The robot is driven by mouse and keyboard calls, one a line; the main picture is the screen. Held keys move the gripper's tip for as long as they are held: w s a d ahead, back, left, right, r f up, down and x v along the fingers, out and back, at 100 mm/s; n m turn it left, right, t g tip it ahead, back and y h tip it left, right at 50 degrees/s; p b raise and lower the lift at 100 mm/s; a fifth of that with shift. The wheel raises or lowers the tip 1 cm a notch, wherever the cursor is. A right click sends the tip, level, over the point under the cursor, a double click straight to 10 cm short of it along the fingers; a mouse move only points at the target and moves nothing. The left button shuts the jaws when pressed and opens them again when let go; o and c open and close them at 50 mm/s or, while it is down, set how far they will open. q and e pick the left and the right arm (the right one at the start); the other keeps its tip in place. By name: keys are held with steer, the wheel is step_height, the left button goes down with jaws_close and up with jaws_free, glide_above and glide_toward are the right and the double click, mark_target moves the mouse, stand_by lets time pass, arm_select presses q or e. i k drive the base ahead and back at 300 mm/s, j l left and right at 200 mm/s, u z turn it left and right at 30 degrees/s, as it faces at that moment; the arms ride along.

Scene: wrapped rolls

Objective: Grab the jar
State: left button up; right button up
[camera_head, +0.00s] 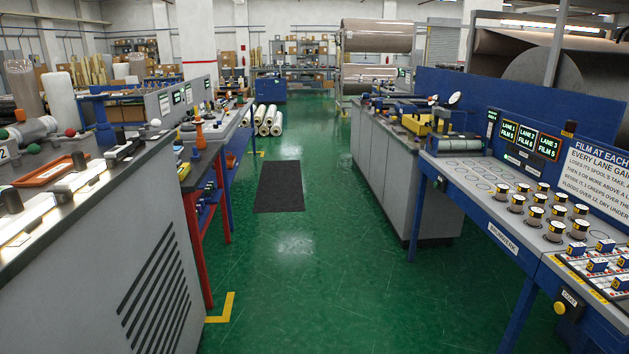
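No single thing stands out clearly as the jar. Neither of my grippers is in view.
A grey cabinet (130,262) fills the left foreground, with an orange tray (50,170) on top. A grey cabinet (412,165) stands right of centre. The green aisle between is open, with a dark mat (279,187) and white wrapped rolls (268,120) farther back.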

mark_target(411, 135)
steer(key=i, duration=2.65)
steer(key=i+l+z, duration=0.1)
steer(key=i+z, duration=0.15)
steer(key=i, duration=0.6)
steer(key=i+z, duration=0.25)
steer(key=i, duration=0.55)
steer(key=i+j+z, duration=0.25)
steer(key=i, duration=0.55)
steer(key=i+j+z, duration=0.1)
steer(key=i, duration=1.05)
steer(key=i+j+z, duration=0.1)
steer(key=i+z, duration=0.35)
steer(key=i+j+z, duration=0.2)
steer(key=z, duration=0.3)
steer(key=i+j+z, duration=0.7)
steer(key=z, duration=0.15)
steer(key=i+j+z, duration=0.15)
steer(key=j+z, duration=0.25)
